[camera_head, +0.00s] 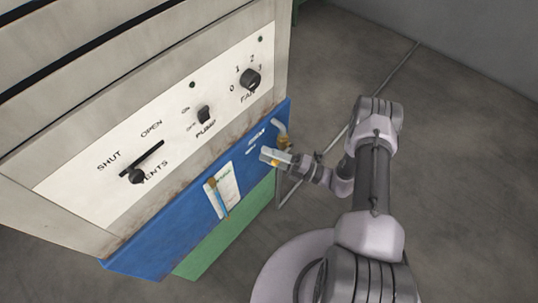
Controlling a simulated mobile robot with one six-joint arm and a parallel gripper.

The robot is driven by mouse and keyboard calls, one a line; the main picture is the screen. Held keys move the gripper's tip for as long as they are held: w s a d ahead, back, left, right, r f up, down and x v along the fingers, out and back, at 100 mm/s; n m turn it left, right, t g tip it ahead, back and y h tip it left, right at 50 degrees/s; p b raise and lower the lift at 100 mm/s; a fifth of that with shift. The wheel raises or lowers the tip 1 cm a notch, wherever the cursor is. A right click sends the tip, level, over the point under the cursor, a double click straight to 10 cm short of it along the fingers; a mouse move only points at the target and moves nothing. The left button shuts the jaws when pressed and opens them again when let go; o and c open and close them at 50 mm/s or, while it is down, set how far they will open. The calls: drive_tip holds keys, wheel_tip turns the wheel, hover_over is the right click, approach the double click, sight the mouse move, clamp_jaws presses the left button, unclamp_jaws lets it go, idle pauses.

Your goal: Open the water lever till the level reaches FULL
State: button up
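A pale curved lever with a brass-coloured fitting (283,141) sits near the right end of the blue panel (160,233), with small unreadable lettering left of it. My gripper (268,156) is just below and left of the fitting, close in front of the panel. A small yellow patch shows at the gripper's fingers; I cannot tell what it belongs to, or whether the gripper touches the lever. The fingers are too small to tell open from shut.
Above, a white control plate (75,185) carries a black VENTS handle (148,163) with SHUT and OPEN labels, a PUMP switch (204,114) and a FAN knob (251,79). A green panel (238,233) is below. Grey floor (470,150) lies open to the right.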

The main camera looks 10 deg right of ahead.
clamp_jaws()
idle(1.3)
